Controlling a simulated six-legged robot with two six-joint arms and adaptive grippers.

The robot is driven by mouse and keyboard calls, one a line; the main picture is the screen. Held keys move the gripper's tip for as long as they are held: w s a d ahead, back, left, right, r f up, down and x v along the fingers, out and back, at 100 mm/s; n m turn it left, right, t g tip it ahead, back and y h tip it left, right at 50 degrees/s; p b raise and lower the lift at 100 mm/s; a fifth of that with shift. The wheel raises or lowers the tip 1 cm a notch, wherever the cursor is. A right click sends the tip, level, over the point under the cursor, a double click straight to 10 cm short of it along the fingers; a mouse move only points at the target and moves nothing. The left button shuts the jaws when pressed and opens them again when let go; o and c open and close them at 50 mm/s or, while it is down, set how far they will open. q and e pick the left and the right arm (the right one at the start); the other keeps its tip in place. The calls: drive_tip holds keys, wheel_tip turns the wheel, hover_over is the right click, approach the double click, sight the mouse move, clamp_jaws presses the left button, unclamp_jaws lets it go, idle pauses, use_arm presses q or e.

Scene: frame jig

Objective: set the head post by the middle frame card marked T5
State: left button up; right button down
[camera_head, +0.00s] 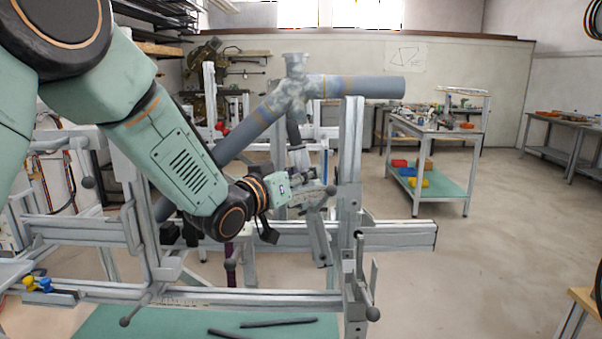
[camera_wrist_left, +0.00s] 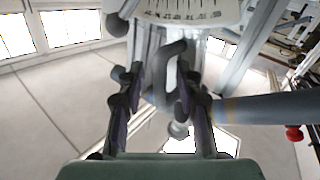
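The jig's upright aluminium post (camera_head: 350,150) stands right of my left gripper in the head view; I cannot tell whether it is the head post. A tilted metal bar (camera_head: 317,240) hangs below the gripper. My left gripper (camera_head: 315,188) is near these parts. In the left wrist view the same gripper (camera_wrist_left: 157,90) has its fingers apart. A grey bent handle (camera_wrist_left: 172,72) shows between or just beyond them; contact is unclear. A pale plate with graduation marks (camera_wrist_left: 190,12) is above it. No card marked T5 can be read. My right gripper is out of view.
Grey frame tubes with a mottled joint (camera_head: 295,88) sit above the gripper. A horizontal rail (camera_head: 395,235) crosses behind the upright. Dark rods (camera_head: 278,322) lie on the green base. A trolley (camera_head: 440,145) and open floor are at right. A triangular drawing (camera_head: 405,56) hangs on the wall.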

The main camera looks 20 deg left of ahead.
use_arm(q)
drive_tip(key=shift+s+a, duration=0.1)
drive_tip(key=shift+c, duration=0.2)
drive_tip(key=c, duration=0.3)
clamp_jaws()
